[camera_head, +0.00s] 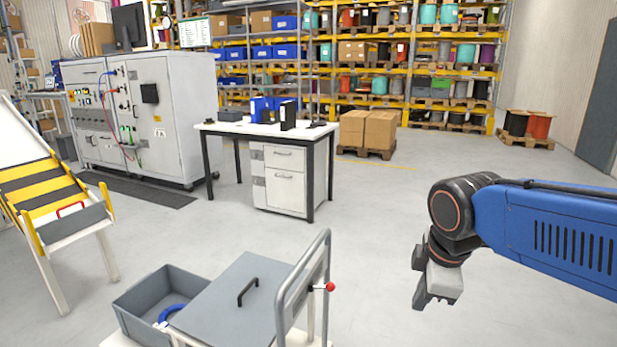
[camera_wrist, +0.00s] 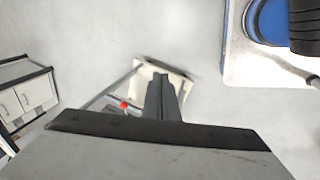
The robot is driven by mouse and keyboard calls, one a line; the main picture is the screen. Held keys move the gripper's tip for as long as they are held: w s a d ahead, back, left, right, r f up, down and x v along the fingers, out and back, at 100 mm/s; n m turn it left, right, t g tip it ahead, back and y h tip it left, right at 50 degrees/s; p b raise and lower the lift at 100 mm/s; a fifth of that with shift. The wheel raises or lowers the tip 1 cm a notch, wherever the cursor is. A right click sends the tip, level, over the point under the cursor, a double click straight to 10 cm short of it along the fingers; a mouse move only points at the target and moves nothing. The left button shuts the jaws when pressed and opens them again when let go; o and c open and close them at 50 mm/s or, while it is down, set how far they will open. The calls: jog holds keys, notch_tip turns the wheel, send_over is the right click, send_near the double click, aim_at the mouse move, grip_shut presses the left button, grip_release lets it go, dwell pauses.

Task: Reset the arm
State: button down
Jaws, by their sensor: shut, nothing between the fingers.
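My blue arm reaches in from the right in the head view. My gripper (camera_head: 424,303) hangs below its wrist, pointing down, over open floor to the right of the cart handle. In the wrist view the dark fingers of my gripper (camera_wrist: 162,80) are together with nothing between them. The cart (camera_wrist: 148,68) lies far below and beyond the fingertips there.
The cart's metal handle (camera_head: 281,300) with a red knob (camera_head: 330,287) stands left of my gripper. A grey bin (camera_head: 128,303) holding a blue ring and a grey lidded box (camera_head: 222,312) are beside it. A white desk (camera_head: 230,128) stands behind. The floor (camera_head: 385,215) between is clear.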

jog(key=s+d+f+m, duration=0.2)
jog(key=s+d+m, duration=0.1)
jog(key=s+m, duration=0.2)
jog(key=s+d+f+m+t, duration=0.1)
jog(key=s+d+m, duration=0.3)
jog(key=m, duration=0.6)
jog(key=shift+s+f, duration=0.5)
jog(key=shift+f, duration=0.4)
jog(key=shift+a, duration=0.1)
